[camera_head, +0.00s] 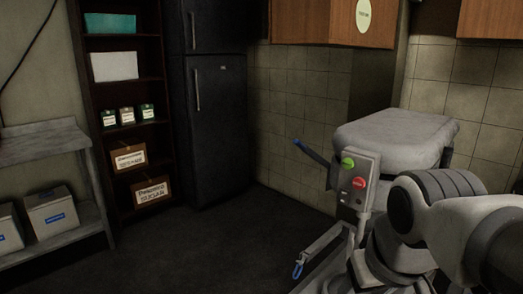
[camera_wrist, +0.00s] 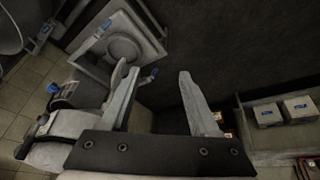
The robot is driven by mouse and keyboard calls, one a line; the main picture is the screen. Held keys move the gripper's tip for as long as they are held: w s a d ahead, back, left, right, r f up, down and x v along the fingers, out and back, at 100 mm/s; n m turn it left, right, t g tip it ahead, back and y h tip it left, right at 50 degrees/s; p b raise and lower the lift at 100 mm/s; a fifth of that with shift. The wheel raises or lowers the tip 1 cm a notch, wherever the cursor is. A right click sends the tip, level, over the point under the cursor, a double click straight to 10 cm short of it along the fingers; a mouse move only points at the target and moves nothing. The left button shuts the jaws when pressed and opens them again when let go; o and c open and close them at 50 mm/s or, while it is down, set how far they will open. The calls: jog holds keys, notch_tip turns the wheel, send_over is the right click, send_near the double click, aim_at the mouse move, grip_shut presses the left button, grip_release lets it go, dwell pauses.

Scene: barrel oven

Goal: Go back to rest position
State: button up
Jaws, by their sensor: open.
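My gripper (camera_wrist: 159,73) shows in the wrist view, its two pale fingers wide apart with nothing between them. It is outside the head view, where only my pale arm shows at the lower right. A grey machine (camera_head: 395,138) stands at the right in the head view, partly behind my arm. Its control box (camera_head: 355,178) has a green button (camera_head: 347,162) and a red button (camera_head: 359,183).
Dark floor (camera_head: 225,245) is open in the middle. A tall black fridge (camera_head: 215,120) and a brown shelf with boxes (camera_head: 125,70) stand at the back. A grey rack (camera_head: 40,145) with white boxes (camera_head: 52,212) is at the left. Wooden cabinets (camera_head: 305,22) hang above.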

notch_tip(320, 180, up, 17)
jog(key=s+m+t+p, duration=0.1)
jog(key=s+p, duration=0.1)
jog(key=p, duration=1.7)
jog(key=shift+s+a+r, duration=0.15)
jog(key=shift+s+a, duration=0.25)
jog(key=shift+a, duration=0.05)
jog(key=shift+d, duration=0.15)
